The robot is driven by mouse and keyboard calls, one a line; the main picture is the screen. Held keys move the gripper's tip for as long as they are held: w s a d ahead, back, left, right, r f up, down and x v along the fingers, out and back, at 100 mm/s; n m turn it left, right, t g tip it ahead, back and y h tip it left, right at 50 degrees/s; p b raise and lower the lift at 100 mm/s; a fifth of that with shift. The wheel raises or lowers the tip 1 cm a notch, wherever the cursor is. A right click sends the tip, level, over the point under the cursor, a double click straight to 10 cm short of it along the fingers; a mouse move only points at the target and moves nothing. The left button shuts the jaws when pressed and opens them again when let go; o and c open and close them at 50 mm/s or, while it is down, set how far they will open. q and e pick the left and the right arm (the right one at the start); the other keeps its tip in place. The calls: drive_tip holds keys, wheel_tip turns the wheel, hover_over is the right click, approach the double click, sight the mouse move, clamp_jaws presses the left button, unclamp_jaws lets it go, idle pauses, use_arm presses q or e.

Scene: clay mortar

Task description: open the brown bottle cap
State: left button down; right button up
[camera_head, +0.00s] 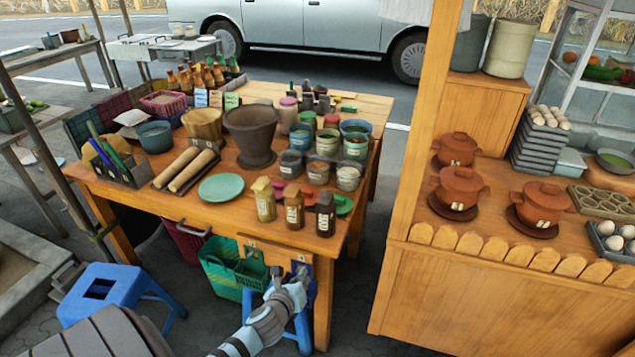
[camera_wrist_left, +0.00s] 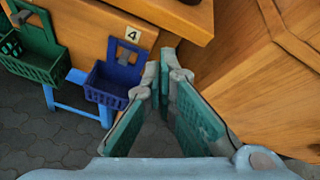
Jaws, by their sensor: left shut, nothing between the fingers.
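Three small labelled bottles stand capped and upright at the table's front edge in the head view: a yellowish one (camera_head: 264,205), a brown one (camera_head: 293,212) with a brown cap (camera_head: 292,190), and a darker one (camera_head: 325,220) at the right. My left gripper (camera_head: 288,272) is below and in front of the table edge, apart from the bottles. In the left wrist view its fingers (camera_wrist_left: 165,68) are shut at the tips with nothing between them. No bottle is clearly visible in that view. My right gripper is not in view.
The wooden table (camera_head: 190,207) holds a mortar (camera_head: 251,130), a green plate (camera_head: 222,188) and several jars. Baskets hang on its front, including a blue one (camera_wrist_left: 112,82) near my left gripper. A blue stool (camera_head: 100,292) stands at the left. A wooden counter (camera_head: 480,300) is at the right.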

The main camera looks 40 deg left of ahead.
sight(321, 211)
use_arm(q)
wheel_tip(321, 211, up, 11)
drive_tip(key=w+m+t+p, duration=0.1)
drive_tip(key=w+m+p, duration=0.2)
drive_tip(key=m, duration=0.1)
drive_tip(key=shift+m+t, duration=0.3)
drive_tip(key=shift+m, duration=0.1)
drive_tip(key=b+x, duration=0.1)
drive_tip(key=x, duration=0.2)
drive_tip(key=b+x, duration=0.2)
drive_tip(key=x, duration=0.2)
drive_tip(key=a+b+x, duration=0.1)
drive_tip(key=x, duration=0.2)
drive_tip(key=shift+s+a+f+b, duration=0.1)
drive_tip(key=shift+s+f+b, duration=0.05)
drive_tip(key=shift+f+b, duration=0.25)
wheel_tip(321, 211, up, 4)
drive_tip(key=p, duration=0.3)
drive_tip(key=shift+s+r, duration=0.15)
drive_tip(key=shift+r, duration=0.15)
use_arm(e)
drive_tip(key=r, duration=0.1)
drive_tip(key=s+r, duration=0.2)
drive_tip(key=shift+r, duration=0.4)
use_arm(q)
drive_tip(key=shift+f, duration=0.15)
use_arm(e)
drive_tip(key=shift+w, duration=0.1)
